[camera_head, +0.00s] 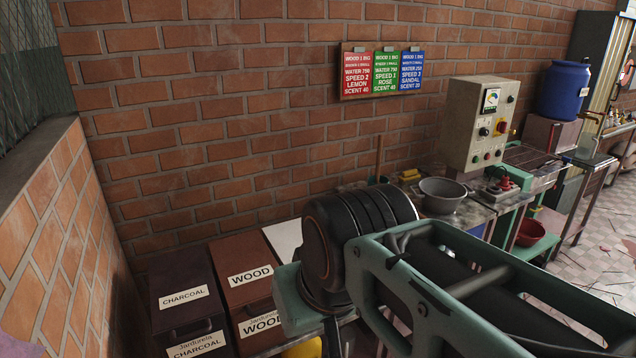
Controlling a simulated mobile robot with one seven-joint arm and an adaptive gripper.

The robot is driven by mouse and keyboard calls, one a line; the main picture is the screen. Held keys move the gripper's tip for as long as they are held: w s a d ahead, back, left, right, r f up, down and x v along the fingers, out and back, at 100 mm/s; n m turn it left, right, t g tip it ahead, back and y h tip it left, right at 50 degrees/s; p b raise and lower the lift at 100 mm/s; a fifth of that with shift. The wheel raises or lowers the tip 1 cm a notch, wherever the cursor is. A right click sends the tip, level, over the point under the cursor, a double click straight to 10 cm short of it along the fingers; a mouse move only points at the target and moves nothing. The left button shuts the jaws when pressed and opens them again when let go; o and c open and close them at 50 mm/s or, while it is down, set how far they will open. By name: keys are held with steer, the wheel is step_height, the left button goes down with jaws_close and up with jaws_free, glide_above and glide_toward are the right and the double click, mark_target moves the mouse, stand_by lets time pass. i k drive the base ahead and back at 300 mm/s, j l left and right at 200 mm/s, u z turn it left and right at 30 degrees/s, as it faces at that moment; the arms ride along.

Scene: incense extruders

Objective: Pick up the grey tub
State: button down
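A grey round tub (441,188), open at the top, stands on the cluttered workbench along the brick wall, right of centre. It looks upright, and I see no contents in it. My arm, with its large black joint and green frame, fills the lower middle and right of the view, in front of the bench. My gripper is not in view, so I cannot tell what it holds or how far it is from the tub.
A control box (478,124) stands behind and right of the tub. A red emergency-stop unit (502,186) is to its right. A blue barrel (563,90) stands farther right, and a red bowl (530,232) sits lower. Charcoal (183,280) and wood (238,262) bins stand at lower left.

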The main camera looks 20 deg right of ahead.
mark_target(439, 195)
steer(key=z, duration=1.5)
steer(key=i+l+z, duration=0.1)
steer(key=i, duration=0.3)
steer(key=i+l+z, duration=0.1)
steer(key=i, duration=0.35)
